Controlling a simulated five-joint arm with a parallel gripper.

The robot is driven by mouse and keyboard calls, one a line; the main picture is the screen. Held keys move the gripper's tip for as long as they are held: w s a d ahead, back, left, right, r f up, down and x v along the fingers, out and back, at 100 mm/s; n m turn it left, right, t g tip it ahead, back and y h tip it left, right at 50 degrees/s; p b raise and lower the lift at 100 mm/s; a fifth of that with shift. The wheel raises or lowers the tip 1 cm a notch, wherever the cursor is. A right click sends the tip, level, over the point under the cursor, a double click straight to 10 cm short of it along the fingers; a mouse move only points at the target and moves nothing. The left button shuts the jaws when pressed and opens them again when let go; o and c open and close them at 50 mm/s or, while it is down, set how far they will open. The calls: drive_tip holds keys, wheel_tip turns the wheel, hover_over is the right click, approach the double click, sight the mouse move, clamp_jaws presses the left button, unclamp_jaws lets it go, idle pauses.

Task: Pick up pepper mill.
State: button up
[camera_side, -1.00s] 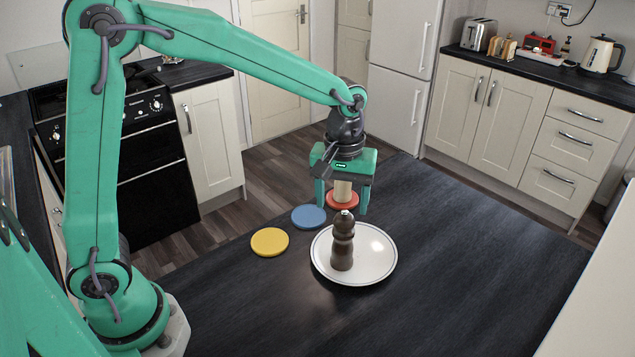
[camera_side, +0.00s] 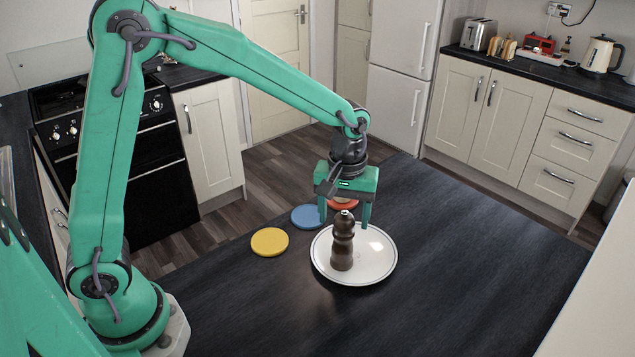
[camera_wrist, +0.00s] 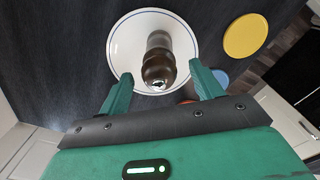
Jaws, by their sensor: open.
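The pepper mill (camera_side: 343,245) is dark brown wood with a small metal tip. It stands upright on a white plate (camera_side: 378,265) with a dark rim line. My gripper (camera_side: 344,223) is open and empty, pointing down, with its fingertips around the height of the mill's upper part. It looks to be just behind the mill in the side view. In the wrist view the mill (camera_wrist: 158,62) shows from its top end, between the two spread fingers (camera_wrist: 161,73), with the plate (camera_wrist: 118,42) beyond it. I see no finger touching the mill.
A yellow coaster (camera_side: 269,242), a blue coaster (camera_side: 307,216) and a partly hidden red coaster (camera_side: 345,204) lie on the dark worktop (camera_side: 470,260) behind and left of the plate. The worktop to the right of the plate is clear.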

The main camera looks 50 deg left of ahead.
sight(344, 227)
drive_tip(key=shift+s+d+f, duration=0.1)
drive_tip(key=shift+d+f, duration=0.05)
drive_tip(key=shift+f, duration=2.2)
drive_tip(key=shift+c, duration=0.5)
clamp_jaws()
drive_tip(key=shift+r, duration=0.15)
drive_tip(key=shift+r, duration=0.55)
drive_tip(key=r, duration=0.3)
drive_tip(key=shift+s+d+r, duration=0.1)
drive_tip(key=shift+s+d, duration=0.05)
drive_tip(key=shift+d, duration=0.05)
drive_tip(key=s+d+r, duration=0.6)
drive_tip(key=s+d, duration=0.1)
drive_tip(key=d, duration=0.1)
drive_tip(key=shift+s+r, duration=0.25)
drive_tip(key=shift+s, duration=0.15)
